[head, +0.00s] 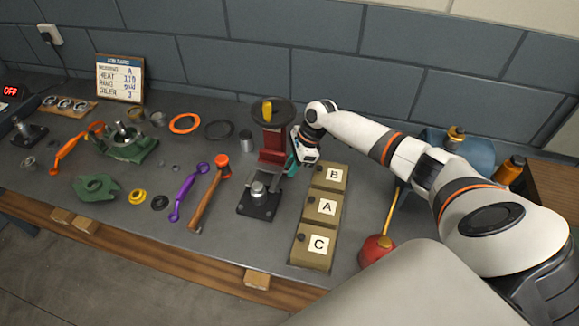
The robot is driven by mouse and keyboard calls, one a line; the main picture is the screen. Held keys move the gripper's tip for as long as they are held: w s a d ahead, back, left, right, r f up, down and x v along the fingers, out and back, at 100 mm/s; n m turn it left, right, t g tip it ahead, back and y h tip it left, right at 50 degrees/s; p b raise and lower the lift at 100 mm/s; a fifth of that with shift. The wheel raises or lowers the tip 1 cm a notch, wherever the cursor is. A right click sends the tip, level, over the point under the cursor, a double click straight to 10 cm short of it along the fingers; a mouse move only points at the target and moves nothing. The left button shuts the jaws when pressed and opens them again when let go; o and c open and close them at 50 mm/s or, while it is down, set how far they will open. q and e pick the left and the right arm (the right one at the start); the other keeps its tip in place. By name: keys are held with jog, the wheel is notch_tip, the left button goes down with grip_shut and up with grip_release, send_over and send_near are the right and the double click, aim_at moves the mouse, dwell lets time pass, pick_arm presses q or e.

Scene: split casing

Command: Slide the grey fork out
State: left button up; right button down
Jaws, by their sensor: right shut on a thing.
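My right gripper (291,164) reaches in from the right and is at the right side of the red press (272,142). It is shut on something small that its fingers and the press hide. I cannot clearly pick out the grey fork; it may be what lies between the fingers. The press has a black round top with a yellow piece, and a dark base plate (245,207) with a metal cylinder (258,190) standing on it. A green casing half (130,150) with metal parts in it stands at the left. My left gripper is not in view.
Boxes marked B (345,178), A (336,208) and C (328,245) stand right of the press. A hammer (208,200), a purple wrench (188,190) and another green casing part (97,187) lie left.

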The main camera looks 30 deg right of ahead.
jog(key=shift+w+d+r, duration=0.1)
jog(key=shift+w+d, duration=0.85)
jog(key=shift+d, duration=0.1)
jog(key=shift+r, duration=0.1)
jog(key=c, duration=1.5)
grip_release()
jog(key=shift+d, duration=0.1)
jog(key=o, duration=0.3)
jog(key=b+v, duration=0.3)
jog(key=v, duration=0.8)
jog(key=shift+d+r, duration=0.3)
